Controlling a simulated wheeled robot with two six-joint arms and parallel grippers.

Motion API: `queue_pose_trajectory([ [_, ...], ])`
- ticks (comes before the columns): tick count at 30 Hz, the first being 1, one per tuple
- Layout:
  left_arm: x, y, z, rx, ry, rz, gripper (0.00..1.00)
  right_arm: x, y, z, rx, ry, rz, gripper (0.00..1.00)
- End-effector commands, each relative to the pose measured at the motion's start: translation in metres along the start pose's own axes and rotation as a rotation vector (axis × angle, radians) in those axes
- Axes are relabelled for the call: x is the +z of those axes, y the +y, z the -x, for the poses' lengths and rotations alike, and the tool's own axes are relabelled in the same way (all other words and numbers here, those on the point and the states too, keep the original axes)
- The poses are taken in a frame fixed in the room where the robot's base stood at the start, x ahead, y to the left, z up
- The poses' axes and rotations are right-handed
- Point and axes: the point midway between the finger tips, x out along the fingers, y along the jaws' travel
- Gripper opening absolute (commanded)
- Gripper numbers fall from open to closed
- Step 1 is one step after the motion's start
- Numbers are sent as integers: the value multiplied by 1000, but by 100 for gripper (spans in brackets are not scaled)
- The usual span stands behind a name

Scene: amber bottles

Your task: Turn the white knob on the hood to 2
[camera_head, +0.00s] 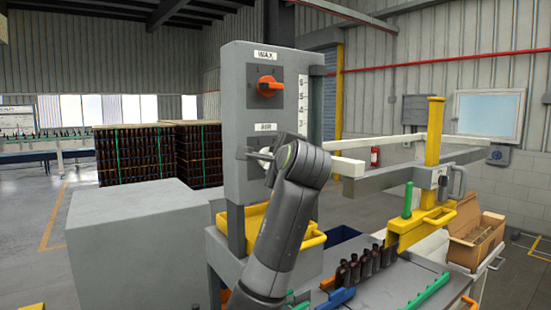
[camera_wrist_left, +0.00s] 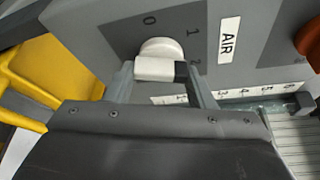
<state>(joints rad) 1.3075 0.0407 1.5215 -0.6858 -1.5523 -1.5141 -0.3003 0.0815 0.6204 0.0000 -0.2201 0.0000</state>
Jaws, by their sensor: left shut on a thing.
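The white knob (camera_wrist_left: 158,68) sits on a dark plate low on the grey hood (camera_head: 235,110), beside the AIR label (camera_head: 265,128). The left wrist view shows the printed 0, 1 and 2 around it, the 2 partly covered by a finger. The knob's bar has a dark end on its right, facing the side of the 2. My left gripper (camera_wrist_left: 160,82) is shut on the knob, one finger at each end of the bar. In the head view my left gripper (camera_head: 262,154) and wrist hide most of the knob. My right gripper is not in view.
An orange WAX knob (camera_head: 269,86) is above on the hood, beside a number scale (camera_head: 303,98). A yellow bin (camera_head: 318,240) is below. Several dark bottles (camera_head: 365,266) stand on the bench. A yellow post (camera_head: 433,145) with a grey beam is at right.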

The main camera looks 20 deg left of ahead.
Motion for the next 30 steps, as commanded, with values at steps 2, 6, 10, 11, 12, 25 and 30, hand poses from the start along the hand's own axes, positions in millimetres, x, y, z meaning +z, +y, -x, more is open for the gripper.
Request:
queue_pose_trajectory([
  [2,0,0,0,18,-1,-43,26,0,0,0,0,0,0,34],
  [6,0,0,0,43,0,-103,26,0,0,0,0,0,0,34],
  [10,0,1,0,59,0,-140,26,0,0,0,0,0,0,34],
  [11,0,1,0,62,0,-146,26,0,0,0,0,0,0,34],
  [12,0,1,0,64,0,-152,26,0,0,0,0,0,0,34],
  [25,0,1,-1,71,-1,-168,26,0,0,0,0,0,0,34],
  [30,0,1,-1,71,-1,-167,61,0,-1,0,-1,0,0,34],
])
